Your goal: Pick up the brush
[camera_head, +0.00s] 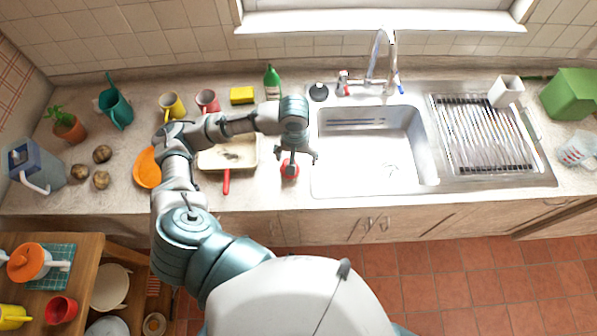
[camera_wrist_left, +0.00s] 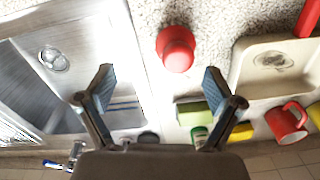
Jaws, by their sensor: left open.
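A small red rounded object with a knob-like top (camera_head: 289,169) stands on the counter just left of the sink. It looks like the brush, though no bristles show. In the left wrist view the red object (camera_wrist_left: 176,48) lies beyond the fingertips, slightly right of the middle between them. My left gripper (camera_head: 297,154) is open and empty, hanging above and close to the red object, pointing down. Its two spread fingers also show in the left wrist view (camera_wrist_left: 158,78). Nothing is between them. My right gripper is not in view.
A cream pan (camera_head: 240,150) with a red handle lies left of the gripper. The sink (camera_head: 350,170) is close on the right.

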